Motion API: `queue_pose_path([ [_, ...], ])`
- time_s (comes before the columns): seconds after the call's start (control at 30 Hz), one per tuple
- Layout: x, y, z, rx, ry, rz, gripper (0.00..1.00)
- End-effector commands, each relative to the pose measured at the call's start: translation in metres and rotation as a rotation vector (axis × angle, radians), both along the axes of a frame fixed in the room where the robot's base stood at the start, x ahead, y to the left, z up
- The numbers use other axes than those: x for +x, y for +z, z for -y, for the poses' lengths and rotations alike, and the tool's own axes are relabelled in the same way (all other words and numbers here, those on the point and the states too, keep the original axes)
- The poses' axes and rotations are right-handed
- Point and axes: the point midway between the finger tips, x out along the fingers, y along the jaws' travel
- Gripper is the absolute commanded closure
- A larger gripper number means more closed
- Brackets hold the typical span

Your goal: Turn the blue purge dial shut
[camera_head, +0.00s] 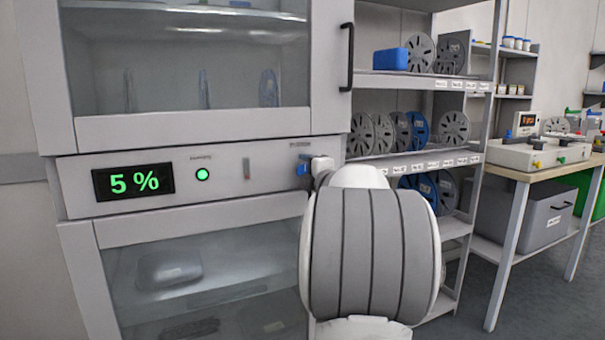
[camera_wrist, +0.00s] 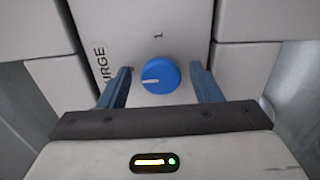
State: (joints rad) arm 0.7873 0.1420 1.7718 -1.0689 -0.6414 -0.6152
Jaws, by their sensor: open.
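The blue purge dial (camera_wrist: 158,75) is a round knob with a white pointer line on the cabinet's light panel, in the wrist view. Its pointer aims left, toward the "PURGE" lettering; a "1" mark stands above it. My gripper (camera_wrist: 160,82) is open, with one blue finger on each side of the dial and gaps between fingers and dial. In the head view a bit of blue (camera_head: 302,168) shows at the panel's right end by my gripper; my arm hides most of that spot, and I cannot tell whether the blue is dial or finger.
The cabinet's display (camera_head: 133,182) reads 5 % beside a lit green lamp (camera_head: 202,174). A glass door with a dark handle (camera_head: 347,57) is above the panel. Shelves of reels (camera_head: 453,131) and a workbench (camera_head: 540,162) stand to the right.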

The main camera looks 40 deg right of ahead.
Motion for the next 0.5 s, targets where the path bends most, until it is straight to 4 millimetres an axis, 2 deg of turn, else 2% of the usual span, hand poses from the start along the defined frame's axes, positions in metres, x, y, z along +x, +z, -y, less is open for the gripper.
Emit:
queue_pose_path([
  [0.17, -0.014, 0.001, -0.003, 0.000, -0.002, -0.001, 0.42],
  [0.5, -0.065, 0.002, -0.016, -0.001, -0.001, 0.001, 0.42],
])
